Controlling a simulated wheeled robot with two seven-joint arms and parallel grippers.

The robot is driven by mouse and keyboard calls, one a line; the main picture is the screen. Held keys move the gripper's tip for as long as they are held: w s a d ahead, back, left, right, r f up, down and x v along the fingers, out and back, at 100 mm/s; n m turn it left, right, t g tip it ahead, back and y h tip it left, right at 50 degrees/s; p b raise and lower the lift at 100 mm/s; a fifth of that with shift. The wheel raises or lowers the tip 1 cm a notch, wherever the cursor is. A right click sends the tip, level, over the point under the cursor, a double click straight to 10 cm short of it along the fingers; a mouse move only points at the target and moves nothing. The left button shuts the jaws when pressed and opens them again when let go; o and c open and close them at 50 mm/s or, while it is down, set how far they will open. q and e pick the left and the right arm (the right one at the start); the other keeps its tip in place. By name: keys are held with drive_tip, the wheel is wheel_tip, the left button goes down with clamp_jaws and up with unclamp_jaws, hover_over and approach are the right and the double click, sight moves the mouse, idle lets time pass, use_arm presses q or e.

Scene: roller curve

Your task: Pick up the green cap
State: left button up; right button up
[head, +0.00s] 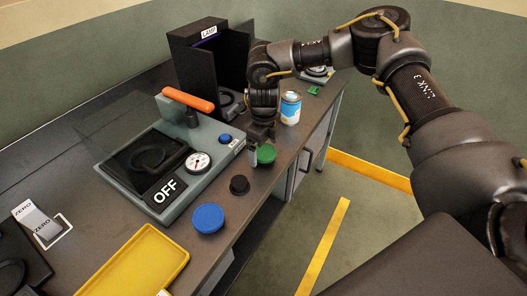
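The green cap (267,154) sits on the workbench near its front edge, right of the grey device. My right gripper (261,143) points down directly over it. Its fingers are at the cap's back and left side and hide part of it. The gap between the fingers is too small to make out, so I cannot tell whether they grip the cap. The cap appears to be at bench level. My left gripper is not in view.
A blue-and-white can (290,108) stands close behind the cap. A black cap (239,185) and a blue cap (208,218) lie nearer. The grey device (180,196) with an orange handle (188,99) stands left. A yellow tray (140,262) lies at the front.

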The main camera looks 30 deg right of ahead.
drive_tip(key=c, duration=0.9)
